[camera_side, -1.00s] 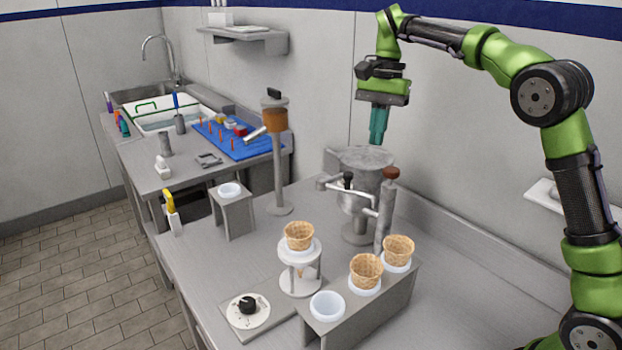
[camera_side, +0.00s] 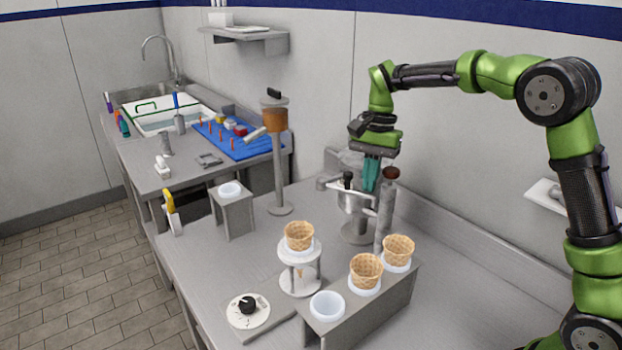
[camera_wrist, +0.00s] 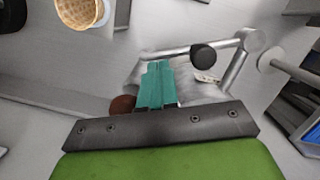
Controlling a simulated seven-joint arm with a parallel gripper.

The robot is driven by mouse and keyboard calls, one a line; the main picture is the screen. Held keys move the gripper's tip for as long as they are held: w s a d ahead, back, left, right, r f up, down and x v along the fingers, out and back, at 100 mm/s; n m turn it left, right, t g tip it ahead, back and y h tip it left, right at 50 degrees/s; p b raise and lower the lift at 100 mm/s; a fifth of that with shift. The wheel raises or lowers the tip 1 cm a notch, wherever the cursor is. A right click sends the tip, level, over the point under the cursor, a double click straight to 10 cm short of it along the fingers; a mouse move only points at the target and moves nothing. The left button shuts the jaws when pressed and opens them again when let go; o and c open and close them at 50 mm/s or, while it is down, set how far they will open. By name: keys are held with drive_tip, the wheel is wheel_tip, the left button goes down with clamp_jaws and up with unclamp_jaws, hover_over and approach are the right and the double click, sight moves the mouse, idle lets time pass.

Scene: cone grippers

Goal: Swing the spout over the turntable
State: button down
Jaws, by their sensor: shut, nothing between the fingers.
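The spout appears to be the silver pipe arm (camera_side: 352,191) on the grey metal machine; it carries a black knob (camera_side: 348,177). In the wrist view the pipe (camera_wrist: 185,50) and black knob (camera_wrist: 203,56) lie just beyond and right of my fingertips. My gripper (camera_side: 369,188) is shut and empty, teal fingers pointing down between the black knob and a brown-topped post (camera_side: 391,173). Contact with the pipe cannot be told. My fingers also show in the wrist view (camera_wrist: 157,66). The turntable seems to be the white round stand (camera_side: 285,255), holding a waffle cup (camera_side: 299,236). The pipe is not over it.
Two waffle cups (camera_side: 366,271) and an empty white holder (camera_side: 327,306) sit on a grey block in front. A dial with a black knob (camera_side: 247,307) lies front left. A tall dispenser post (camera_side: 279,175) stands behind the stand. The back wall is close behind the machine.

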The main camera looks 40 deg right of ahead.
drive_tip(key=shift+s+a+m, duration=0.35)
drive_tip(key=shift+a+m, duration=0.2)
drive_tip(key=shift+m, duration=0.15)
drive_tip(key=shift+w+a+m+t+h, duration=0.15)
drive_tip(key=shift+w+a+m+t, duration=0.3)
drive_tip(key=shift+a+m, duration=1.85)
drive_tip(key=shift+w+a+m+t+h, duration=0.1)
drive_tip(key=shift+w+a+m+t, duration=0.3)
drive_tip(key=shift+a+m, duration=1.9)
drive_tip(key=shift+w+a+m+t+h, duration=0.15)
drive_tip(key=shift+w+a+m+t, duration=0.3)
drive_tip(key=shift+a+m, duration=1.85)
drive_tip(key=shift+d+m, duration=0.3)
drive_tip(key=shift+r, duration=0.1)
wheel_tip(320, 180, up, 10)
drive_tip(key=s+d, duration=0.1)
drive_tip(key=shift+s, duration=0.25)
